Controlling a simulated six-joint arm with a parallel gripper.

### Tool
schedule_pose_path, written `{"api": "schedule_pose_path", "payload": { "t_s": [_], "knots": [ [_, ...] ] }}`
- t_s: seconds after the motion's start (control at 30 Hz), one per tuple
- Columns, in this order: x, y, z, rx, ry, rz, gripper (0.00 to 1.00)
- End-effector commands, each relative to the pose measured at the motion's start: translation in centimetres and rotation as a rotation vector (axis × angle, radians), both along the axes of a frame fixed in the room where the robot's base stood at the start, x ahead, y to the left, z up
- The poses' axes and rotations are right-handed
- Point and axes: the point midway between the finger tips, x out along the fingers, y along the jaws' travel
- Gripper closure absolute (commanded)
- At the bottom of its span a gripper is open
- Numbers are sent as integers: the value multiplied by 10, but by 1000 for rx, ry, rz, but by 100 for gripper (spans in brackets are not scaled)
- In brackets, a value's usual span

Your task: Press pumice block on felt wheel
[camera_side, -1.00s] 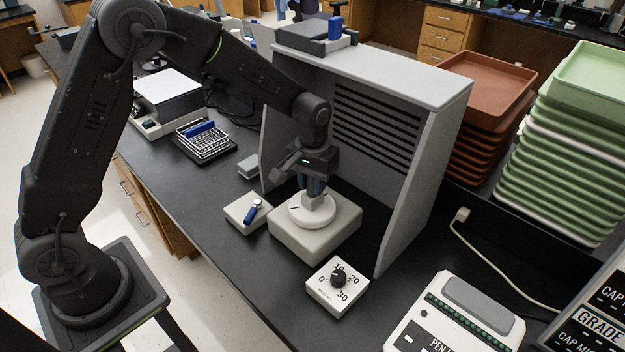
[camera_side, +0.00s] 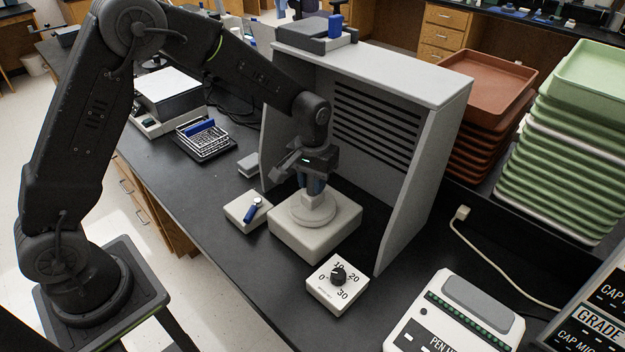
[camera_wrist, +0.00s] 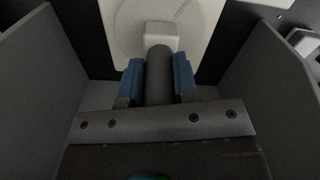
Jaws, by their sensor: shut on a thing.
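My gripper (camera_side: 316,187) is shut, its blue fingertips gripping a dark grey rounded piece seen in the wrist view (camera_wrist: 158,75). The pale pumice block (camera_wrist: 163,34) shows just beyond that piece, between and past the fingertips; in the side view the block (camera_side: 309,201) is down at the wheel. The felt wheel (camera_side: 324,215) is a round, light grey disc lying flat on a pale square base; in the wrist view it lies under the block (camera_wrist: 128,25). The block appears to touch the wheel, but the contact face is hidden.
A white box with a dial (camera_side: 338,286) stands in front of the base. A small box with a blue-handled lever (camera_side: 247,211) stands to its left. The grey hood (camera_side: 408,190) encloses the wheel behind and right. A white instrument (camera_side: 455,315) is at front right.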

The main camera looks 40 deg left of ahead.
Motion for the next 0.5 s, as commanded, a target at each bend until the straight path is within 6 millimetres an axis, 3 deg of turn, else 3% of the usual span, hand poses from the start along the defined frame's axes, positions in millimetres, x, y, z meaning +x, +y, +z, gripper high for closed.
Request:
{"api": "schedule_pose_path", "payload": {
  "t_s": [0.23,0.5],
  "knots": [
    [0,0,0,1,1,-1,96],
    [0,0,22,0,0,0,96]
  ]
}}
